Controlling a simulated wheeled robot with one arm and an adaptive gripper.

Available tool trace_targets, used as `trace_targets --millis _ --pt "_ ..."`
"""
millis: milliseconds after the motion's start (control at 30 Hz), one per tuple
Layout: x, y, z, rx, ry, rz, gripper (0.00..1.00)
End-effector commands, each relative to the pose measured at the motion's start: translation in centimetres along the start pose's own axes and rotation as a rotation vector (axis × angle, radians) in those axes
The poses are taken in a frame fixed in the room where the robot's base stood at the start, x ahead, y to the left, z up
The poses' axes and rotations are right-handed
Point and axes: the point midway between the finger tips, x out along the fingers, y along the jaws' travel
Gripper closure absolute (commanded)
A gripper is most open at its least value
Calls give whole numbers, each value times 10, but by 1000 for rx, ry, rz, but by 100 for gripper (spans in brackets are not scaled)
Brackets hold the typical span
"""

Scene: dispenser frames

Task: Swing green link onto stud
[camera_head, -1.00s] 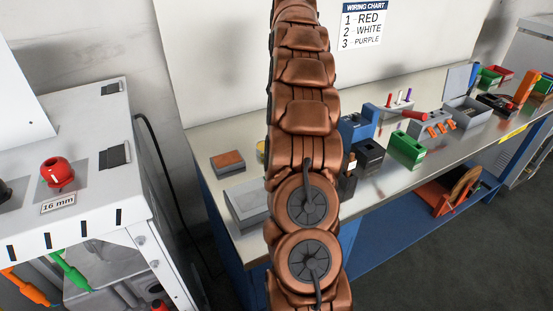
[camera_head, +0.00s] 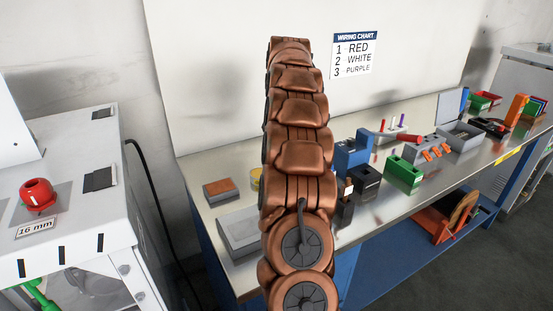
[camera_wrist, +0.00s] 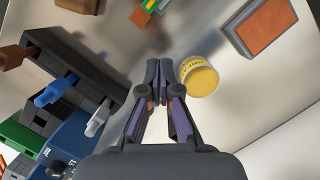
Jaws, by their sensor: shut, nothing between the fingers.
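A green part (camera_head: 40,295) hangs under the white cabinet at the lower left of the head view, cut off by the picture edge; I cannot tell whether it is the green link. I cannot make out the stud. My gripper (camera_wrist: 160,68) is shut and empty in the wrist view, pointing at the pale bench top beside a yellow tin (camera_wrist: 201,79). A small green and red piece (camera_wrist: 150,5) is cut off at the top edge. In the head view my arm hides the gripper and part of the bench.
A dark block with blue, grey and brown pegs (camera_wrist: 60,75) stands left of my gripper, and an orange-topped block (camera_wrist: 268,25) lies upper right. The bench (camera_head: 215,190) also carries a green bin (camera_head: 404,171) and a grey box (camera_head: 238,231). The cabinet (camera_head: 80,150) has a red knob (camera_head: 38,195).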

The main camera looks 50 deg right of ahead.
Motion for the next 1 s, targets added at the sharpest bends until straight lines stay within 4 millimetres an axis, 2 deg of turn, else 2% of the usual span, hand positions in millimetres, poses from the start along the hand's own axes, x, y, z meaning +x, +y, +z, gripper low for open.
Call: trace_targets --millis 33,100,167,633,1000 --pt "14 0 0 -1 -5 2 100" --pt "24 0 0 -1 -5 2 100" --pt "21 0 1 0 -1 1 100" --pt "64 0 1 -1 0 0 100" --pt "71 0 29 -1 -1 1 100"
